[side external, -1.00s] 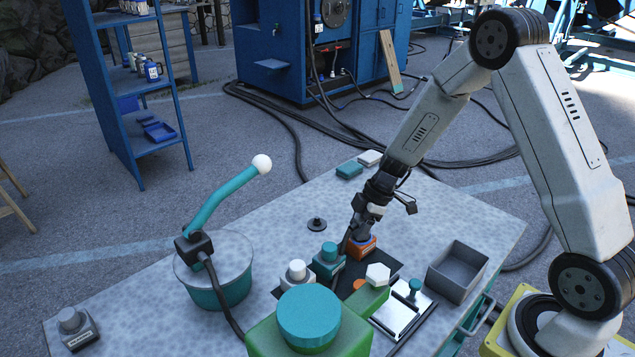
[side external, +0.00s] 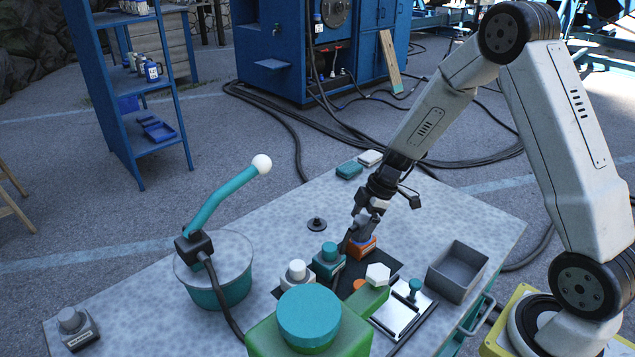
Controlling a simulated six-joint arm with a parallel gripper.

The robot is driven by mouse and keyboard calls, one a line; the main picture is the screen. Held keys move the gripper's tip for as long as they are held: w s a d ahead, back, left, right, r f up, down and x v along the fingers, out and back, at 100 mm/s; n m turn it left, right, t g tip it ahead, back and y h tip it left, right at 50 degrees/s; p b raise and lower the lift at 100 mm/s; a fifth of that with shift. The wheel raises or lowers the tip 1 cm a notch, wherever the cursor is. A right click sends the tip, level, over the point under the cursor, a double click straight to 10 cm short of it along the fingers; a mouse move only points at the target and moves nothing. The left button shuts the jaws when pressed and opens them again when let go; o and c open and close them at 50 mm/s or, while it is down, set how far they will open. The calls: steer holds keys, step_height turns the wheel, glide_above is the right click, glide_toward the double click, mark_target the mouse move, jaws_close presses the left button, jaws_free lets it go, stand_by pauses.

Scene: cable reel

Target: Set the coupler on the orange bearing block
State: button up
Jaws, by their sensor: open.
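The orange bearing block (side external: 361,249) stands near the middle of the table, at the back edge of a black mat. A small grey piece (side external: 366,239), which looks like the coupler, is on or just above the block's top. I cannot tell whether it is fully seated. My gripper (side external: 360,224) points down directly over the block, with its open jaws around or just above the grey piece. The dark fingers hide part of the piece and the block's top.
A teal block (side external: 328,263) and a white-topped block (side external: 297,276) stand left of the orange one. A green machine with a teal cap (side external: 309,318) is in front. A grey bin (side external: 457,271) is at right, a teal tub (side external: 221,290) at left.

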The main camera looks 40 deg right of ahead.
steer(key=v, duration=0.6)
steer(key=shift+s+r, duration=0.1)
steer(key=shift+s, duration=0.05)
steer(key=s+a+r+m+h, duration=0.2)
steer(key=s+a+m+h, duration=0.1)
steer(key=s+a+m, duration=0.5)
steer(key=s+m, duration=0.3)
steer(key=s, duration=0.1)
steer(key=shift+s+a+r+h, duration=0.15)
steer(key=shift+s+a+h, duration=0.15)
steer(key=shift+s+a, duration=0.05)
stand_by(0.4)
